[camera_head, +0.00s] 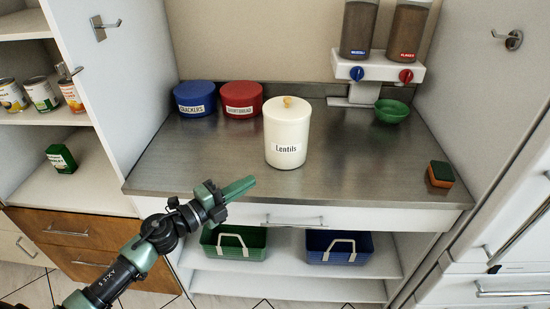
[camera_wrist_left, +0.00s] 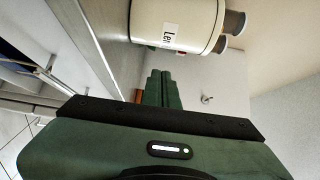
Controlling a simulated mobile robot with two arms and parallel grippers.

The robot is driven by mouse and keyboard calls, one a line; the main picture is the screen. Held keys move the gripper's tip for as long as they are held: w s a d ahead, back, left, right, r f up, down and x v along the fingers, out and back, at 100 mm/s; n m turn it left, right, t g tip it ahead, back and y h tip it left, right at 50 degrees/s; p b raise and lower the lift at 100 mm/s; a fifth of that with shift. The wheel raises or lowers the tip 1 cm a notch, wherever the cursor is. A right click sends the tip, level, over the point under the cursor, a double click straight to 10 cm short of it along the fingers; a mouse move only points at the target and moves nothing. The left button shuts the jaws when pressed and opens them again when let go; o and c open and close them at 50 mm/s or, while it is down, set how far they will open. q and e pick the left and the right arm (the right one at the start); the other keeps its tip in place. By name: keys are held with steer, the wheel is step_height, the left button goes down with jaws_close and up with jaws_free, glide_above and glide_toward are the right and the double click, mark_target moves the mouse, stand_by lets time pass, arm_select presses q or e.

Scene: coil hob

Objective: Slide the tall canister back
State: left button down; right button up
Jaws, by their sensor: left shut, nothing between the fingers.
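The tall canister (camera_head: 287,128) is cream white with a round knob on its lid and a label reading "Lentils". It stands upright on the steel counter (camera_head: 345,180), near the middle. My left gripper (camera_head: 240,188) is shut and empty, over the front edge of the counter, in front and to the left of the canister and apart from it. In the left wrist view the shut fingers (camera_wrist_left: 163,88) point ahead and the canister (camera_wrist_left: 175,24) shows sideways at the top, its label partly cut by the angle. My right gripper is not in view.
A blue tin (camera_head: 195,98) and a red tin (camera_head: 241,98) stand behind the canister to the left. A dispenser (camera_head: 378,70) and a green bowl (camera_head: 392,111) are at the back right. A sponge (camera_head: 440,174) lies at the right edge. Counter around the canister is clear.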

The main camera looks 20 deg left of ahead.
arm_select(q)
steer(key=p, duration=0.2)
glide_toward(285, 152)
steer(key=d, duration=0.2)
steer(key=w+d, duration=0.1)
steer(key=d, duration=0.1)
steer(key=shift+r, duration=0.2)
steer(key=w, duration=0.3)
steer(key=shift+w+a+f, duration=0.1)
steer(key=shift+w+a, duration=0.15)
steer(key=shift+a, duration=0.05)
steer(key=shift+w+a, duration=0.15)
steer(key=shift+w, duration=0.25)
